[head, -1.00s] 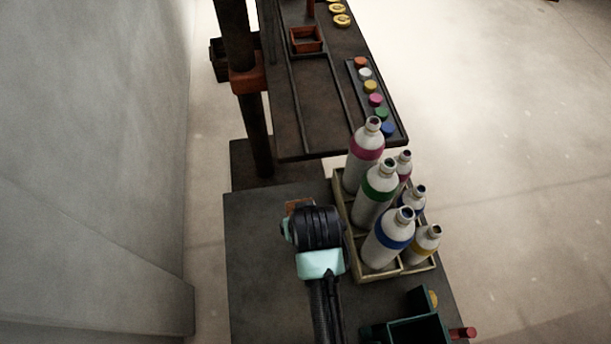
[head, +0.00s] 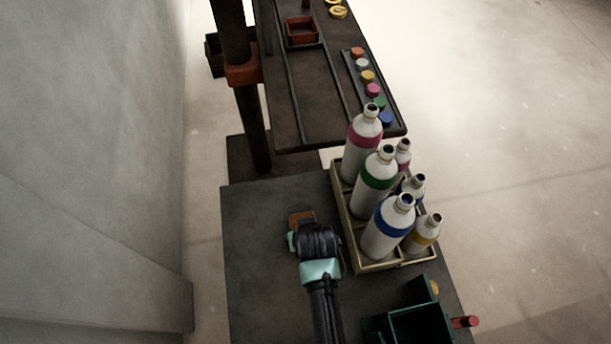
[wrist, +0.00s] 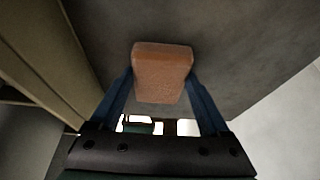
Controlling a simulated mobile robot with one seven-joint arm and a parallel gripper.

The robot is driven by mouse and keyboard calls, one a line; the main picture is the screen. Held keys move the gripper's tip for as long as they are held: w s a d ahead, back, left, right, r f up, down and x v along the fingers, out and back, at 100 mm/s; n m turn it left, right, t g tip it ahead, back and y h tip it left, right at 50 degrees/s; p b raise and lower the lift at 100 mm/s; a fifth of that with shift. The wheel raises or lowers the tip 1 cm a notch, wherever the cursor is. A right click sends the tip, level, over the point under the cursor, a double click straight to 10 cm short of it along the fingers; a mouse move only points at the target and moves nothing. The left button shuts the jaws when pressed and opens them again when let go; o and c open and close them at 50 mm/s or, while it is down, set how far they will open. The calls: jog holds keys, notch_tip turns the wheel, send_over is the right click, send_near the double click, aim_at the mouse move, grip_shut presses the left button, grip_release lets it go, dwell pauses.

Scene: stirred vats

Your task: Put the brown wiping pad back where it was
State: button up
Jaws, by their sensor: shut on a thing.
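The brown wiping pad (wrist: 162,72) is between the two blue fingers of my gripper (wrist: 160,90) in the wrist view. The fingers are shut on its sides. In the head view a part of the pad (head: 301,217) shows just beyond my gripper (head: 300,232), over the dark grey table (head: 255,260). The arm hides the rest of the pad. I cannot tell whether the pad touches the tabletop.
A crate (head: 354,235) of several bottles with coloured bands stands right of my gripper. A dark green bin (head: 410,325) is at the front right. A second table (head: 315,100) with a row of coloured caps lies beyond. The tabletop to the left is clear.

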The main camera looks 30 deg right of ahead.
jog(key=o, duration=1.2)
jog(key=shift+f, duration=0.1)
jog(key=shift+c, duration=0.2)
jog(key=p+v, duration=0.1)
jog(key=v, duration=1.1)
jog(key=shift+p, duration=0.4)
